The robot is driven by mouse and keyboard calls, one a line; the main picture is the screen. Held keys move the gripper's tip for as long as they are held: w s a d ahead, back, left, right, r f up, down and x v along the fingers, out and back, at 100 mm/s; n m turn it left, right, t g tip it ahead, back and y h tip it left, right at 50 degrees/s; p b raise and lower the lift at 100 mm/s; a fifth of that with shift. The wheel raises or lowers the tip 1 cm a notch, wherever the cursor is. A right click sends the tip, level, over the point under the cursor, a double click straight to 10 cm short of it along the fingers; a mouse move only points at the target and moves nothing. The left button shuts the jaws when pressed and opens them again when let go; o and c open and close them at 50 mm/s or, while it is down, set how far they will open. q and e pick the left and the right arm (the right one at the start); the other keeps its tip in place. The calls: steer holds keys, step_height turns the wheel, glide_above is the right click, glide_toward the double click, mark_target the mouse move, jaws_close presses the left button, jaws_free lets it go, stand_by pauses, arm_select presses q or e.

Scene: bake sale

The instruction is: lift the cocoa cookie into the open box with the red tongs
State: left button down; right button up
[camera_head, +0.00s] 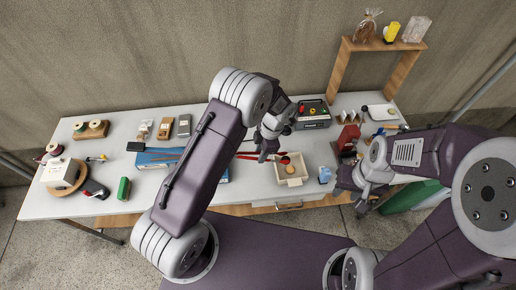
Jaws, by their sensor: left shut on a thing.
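My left gripper (266,153) is shut on the red tongs (246,155), which lie nearly level across the middle of the table. The tongs' right end reaches the open cream box (291,182). A small dark round thing, perhaps the cocoa cookie (285,160), shows by the tongs' tips at the box's upper left. I cannot tell whether the tips grip it or whether it touches the box. A tan round thing (290,169) lies inside the box. My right gripper (354,192) is near the front edge, right of the box; its jaws are unclear.
A small blue carton (324,175) stands just right of the box. A red block (348,138) stands behind my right gripper. A dark case (313,114) is at the back. A blue flat box (158,157) lies left of my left arm. The front left has free room.

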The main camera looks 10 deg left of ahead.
arm_select(q)
steer(key=d+b+x, duration=0.1)
steer(key=b+x, duration=0.2)
steer(key=x, duration=0.3)
steer(key=shift+w+f+b, duration=0.25)
steer(key=shift+f+b, duration=0.15)
steer(key=shift+f, duration=0.1)
steer(key=shift+d, duration=0.1)
steer(key=c, duration=1.6)
jaws_free()
steer(key=shift+o, duration=0.2)
steer(key=shift+r, duration=0.1)
steer(key=a+p+v, duration=0.1)
steer(key=p+v, duration=0.5)
steer(key=v, duration=0.3)
steer(key=shift+s+a+r, duration=0.3)
steer(key=shift+a+r, duration=0.1)
steer(key=shift+r, duration=0.15)
